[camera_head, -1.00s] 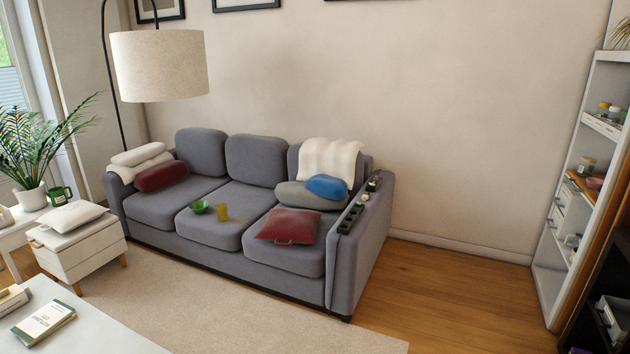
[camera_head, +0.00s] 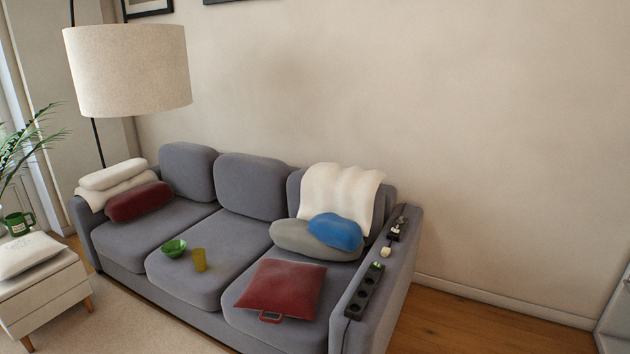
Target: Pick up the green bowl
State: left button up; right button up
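The green bowl (camera_head: 174,248) sits on the middle seat cushion of the grey sofa (camera_head: 160,272). It stands just left of a yellow-olive cup (camera_head: 199,260), close beside it. The bowl looks upright, with its open side up. Neither of my grippers shows in the head view.
A red cushion (camera_head: 282,289) lies on the right seat, with blue (camera_head: 335,231) and grey (camera_head: 300,238) cushions behind it. A power strip (camera_head: 365,292) lies on the right armrest. A white drawer stool (camera_head: 45,294) stands at the left. Rug (camera_head: 130,325) lies before the sofa.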

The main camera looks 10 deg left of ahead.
aim_at(175, 249)
jog(key=i+u, duration=0.7)
jog(key=i+l+u, duration=0.1)
jog(key=i+u, duration=0.3)
